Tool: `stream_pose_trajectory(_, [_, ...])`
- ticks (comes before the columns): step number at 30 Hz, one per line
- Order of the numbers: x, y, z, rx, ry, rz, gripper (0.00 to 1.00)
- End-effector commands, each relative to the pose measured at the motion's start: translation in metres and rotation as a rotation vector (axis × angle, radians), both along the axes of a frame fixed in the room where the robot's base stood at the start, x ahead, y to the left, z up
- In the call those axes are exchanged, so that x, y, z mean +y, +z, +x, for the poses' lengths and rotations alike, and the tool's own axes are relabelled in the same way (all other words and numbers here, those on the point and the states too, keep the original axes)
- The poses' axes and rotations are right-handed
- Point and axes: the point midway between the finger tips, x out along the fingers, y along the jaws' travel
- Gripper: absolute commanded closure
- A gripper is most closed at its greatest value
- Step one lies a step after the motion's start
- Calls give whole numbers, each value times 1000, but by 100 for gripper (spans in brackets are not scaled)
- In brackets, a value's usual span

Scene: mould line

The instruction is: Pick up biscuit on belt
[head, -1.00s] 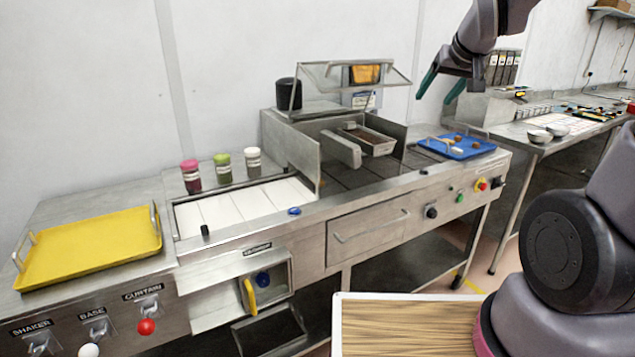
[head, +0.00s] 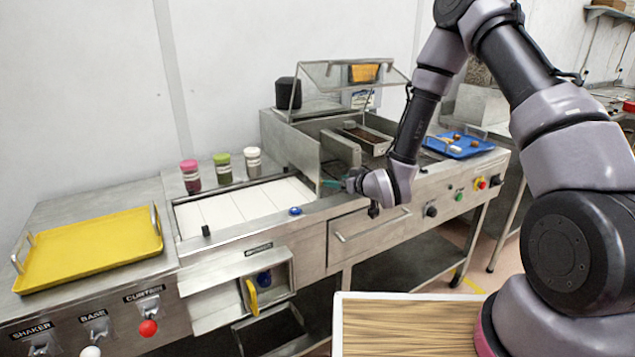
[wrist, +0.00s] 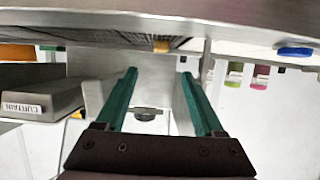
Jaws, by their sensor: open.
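My gripper (head: 335,184) is low over the front edge of the machine, at the near side of the dark belt. In the wrist view its two teal fingers (wrist: 160,85) are apart, with nothing held between them. A small tan piece (wrist: 161,46), which looks like the biscuit, sits on the dark slatted belt (wrist: 130,40) beyond the fingertips, roughly midway between them. In the head view I cannot make out the biscuit; the machine's side wall and my arm cover part of the belt.
A metal hopper labelled CURTAIN (wrist: 40,98) stands left of the fingers in the wrist view. Side walls (head: 295,150) and a clear hood (head: 350,75) bound the belt. A blue tray (head: 475,152) with small pieces stands right. White slats (head: 245,205) and a yellow tray (head: 90,250) lie left.

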Motion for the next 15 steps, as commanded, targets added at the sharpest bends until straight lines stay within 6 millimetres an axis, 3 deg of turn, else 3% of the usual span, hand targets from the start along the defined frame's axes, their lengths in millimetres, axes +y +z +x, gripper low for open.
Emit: stream_pose_trajectory(15, [33, -24, 43, -9, 7, 5, 30])
